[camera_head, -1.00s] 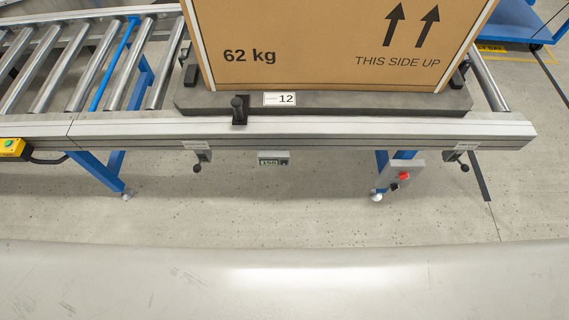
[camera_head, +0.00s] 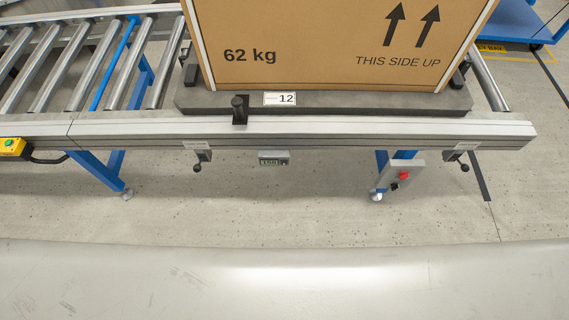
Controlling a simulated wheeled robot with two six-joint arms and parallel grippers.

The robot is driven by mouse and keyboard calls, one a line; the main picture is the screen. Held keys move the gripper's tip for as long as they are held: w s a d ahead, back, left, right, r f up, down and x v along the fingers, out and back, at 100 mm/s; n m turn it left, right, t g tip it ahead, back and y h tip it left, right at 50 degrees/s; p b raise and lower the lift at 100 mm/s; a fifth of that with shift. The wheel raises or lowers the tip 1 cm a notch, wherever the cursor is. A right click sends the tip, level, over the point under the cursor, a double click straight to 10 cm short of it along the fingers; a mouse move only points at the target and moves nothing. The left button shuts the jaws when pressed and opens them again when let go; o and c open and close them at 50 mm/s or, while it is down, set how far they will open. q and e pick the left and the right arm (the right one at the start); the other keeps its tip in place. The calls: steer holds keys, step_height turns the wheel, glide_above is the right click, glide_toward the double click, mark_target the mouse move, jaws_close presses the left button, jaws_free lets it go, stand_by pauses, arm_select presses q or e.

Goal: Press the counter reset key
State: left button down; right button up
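A small grey counter box (camera_head: 273,158) with a green-lit display hangs under the front rail of the roller conveyor. Its digits are too small to read surely. A small dark spot at the right of its display may be a key, but I cannot tell. A grey box (camera_head: 400,176) with a red button (camera_head: 404,175) and a black knob or button below it sits by the right blue leg. Neither of my grippers is in view.
A large carton (camera_head: 330,45) marked 62 kg stands on a dark pallet (camera_head: 350,103) on the conveyor. Black-knobbed levers (camera_head: 197,167) hang under the front rail (camera_head: 300,128). A yellow control box (camera_head: 14,147) is at left. A pale smooth surface (camera_head: 280,285) fills the foreground.

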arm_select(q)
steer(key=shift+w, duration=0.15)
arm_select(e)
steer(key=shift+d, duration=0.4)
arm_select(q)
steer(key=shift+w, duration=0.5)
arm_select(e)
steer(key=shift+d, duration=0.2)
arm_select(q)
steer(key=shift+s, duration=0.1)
